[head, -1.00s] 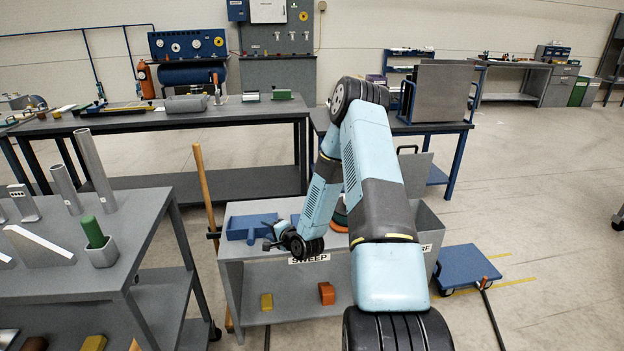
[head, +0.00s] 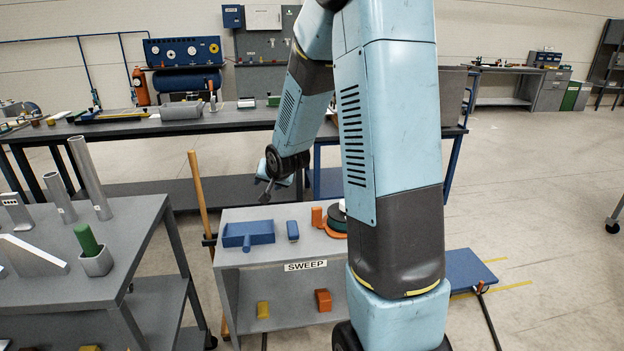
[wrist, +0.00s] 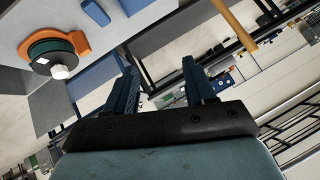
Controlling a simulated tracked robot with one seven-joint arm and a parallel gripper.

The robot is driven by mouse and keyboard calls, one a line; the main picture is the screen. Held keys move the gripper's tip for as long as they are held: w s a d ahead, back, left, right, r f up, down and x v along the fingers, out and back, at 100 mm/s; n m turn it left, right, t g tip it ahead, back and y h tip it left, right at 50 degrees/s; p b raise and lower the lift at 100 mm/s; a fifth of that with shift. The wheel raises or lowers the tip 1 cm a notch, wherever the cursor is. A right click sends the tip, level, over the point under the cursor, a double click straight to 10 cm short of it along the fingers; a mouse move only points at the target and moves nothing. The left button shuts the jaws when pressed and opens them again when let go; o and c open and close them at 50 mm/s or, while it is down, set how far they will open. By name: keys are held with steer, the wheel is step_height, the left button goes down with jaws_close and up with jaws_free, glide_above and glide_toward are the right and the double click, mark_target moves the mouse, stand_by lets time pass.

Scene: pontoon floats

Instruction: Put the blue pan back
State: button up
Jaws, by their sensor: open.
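The blue pan (head: 248,234) is a flat blue dustpan-like piece lying on top of the grey stand labelled SWEEP (head: 232,275), at its left side. A blue piece at the top edge of the wrist view (wrist: 131,5) appears to be part of it. My gripper (head: 266,190) is above and behind the pan in the head view, apart from it. In the wrist view, its two dark blue fingers (wrist: 161,75) are spread with nothing between them.
A small blue block (head: 293,230) and an orange holder (head: 331,228) with a dark green round piece stand right of the pan. A wooden pole (head: 199,190) rises at the stand's left. A grey table (head: 100,275) with tubes stands left. Open floor lies right.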

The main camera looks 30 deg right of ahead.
steer(key=s+a+r+n+g, duration=0.1)
steer(key=s+r+n, duration=0.1)
steer(key=s+r, duration=0.4)
steer(key=s+a+r+n+g, duration=0.1)
steer(key=s+r, duration=0.5)
steer(key=s, duration=1.1)
steer(key=s+a+r+n+g, duration=0.1)
steer(key=s+r, duration=0.5)
steer(key=s, duration=0.6)
steer(key=shift+a+n+g, duration=0.3)
steer(key=shift+n+g, duration=0.1)
steer(key=shift+n, duration=0.5)
steer(key=shift+w, duration=0.1)
